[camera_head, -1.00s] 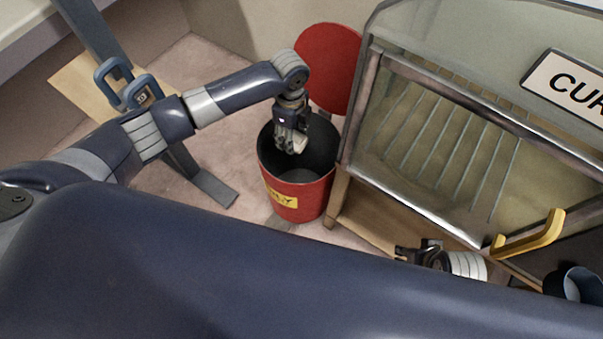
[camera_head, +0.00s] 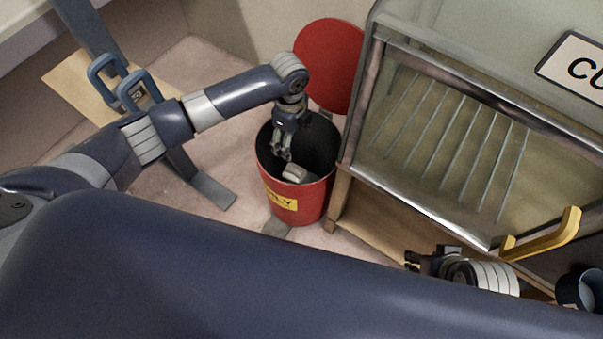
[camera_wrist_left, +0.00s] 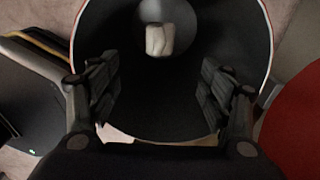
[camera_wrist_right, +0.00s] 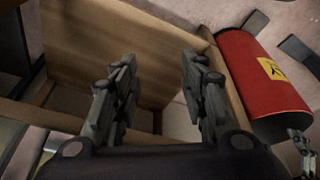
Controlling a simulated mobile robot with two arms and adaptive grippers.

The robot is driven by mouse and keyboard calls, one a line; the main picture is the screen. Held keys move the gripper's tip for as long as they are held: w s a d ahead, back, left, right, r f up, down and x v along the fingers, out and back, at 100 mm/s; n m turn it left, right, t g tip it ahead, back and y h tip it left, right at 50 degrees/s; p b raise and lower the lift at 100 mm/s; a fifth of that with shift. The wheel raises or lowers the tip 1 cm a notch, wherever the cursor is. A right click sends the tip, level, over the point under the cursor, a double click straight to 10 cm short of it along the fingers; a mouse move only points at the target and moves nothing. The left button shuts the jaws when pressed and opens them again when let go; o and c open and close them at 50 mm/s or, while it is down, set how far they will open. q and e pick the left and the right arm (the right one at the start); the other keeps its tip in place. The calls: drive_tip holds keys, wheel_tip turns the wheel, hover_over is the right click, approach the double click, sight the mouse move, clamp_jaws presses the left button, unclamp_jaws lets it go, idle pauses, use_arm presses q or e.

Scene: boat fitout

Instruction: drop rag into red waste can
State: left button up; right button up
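The red waste can (camera_head: 305,205), with a yellow label and dark inside, stands on the floor with its round red lid (camera_head: 330,65) raised behind it. The pale rag (camera_head: 297,174) is inside the can's opening, below my left gripper (camera_head: 283,156) and apart from it. In the left wrist view the rag (camera_wrist_left: 160,38) shows against the dark inside of the can, beyond the spread fingers (camera_wrist_left: 160,85). My left gripper is open and empty over the can. My right gripper (camera_wrist_right: 160,85) is open and empty near a wooden frame; the red can (camera_wrist_right: 262,80) lies to its right in that view.
A glass-fronted cabinet (camera_head: 440,140) with a yellow handle (camera_head: 545,238) stands just right of the can on a wooden base (camera_head: 370,220). A dark metal stand leg (camera_head: 205,185) is at the left.

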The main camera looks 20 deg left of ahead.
use_arm(q)
wheel_tip(320, 180, up, 12)
idle(0.7)
idle(0.4)
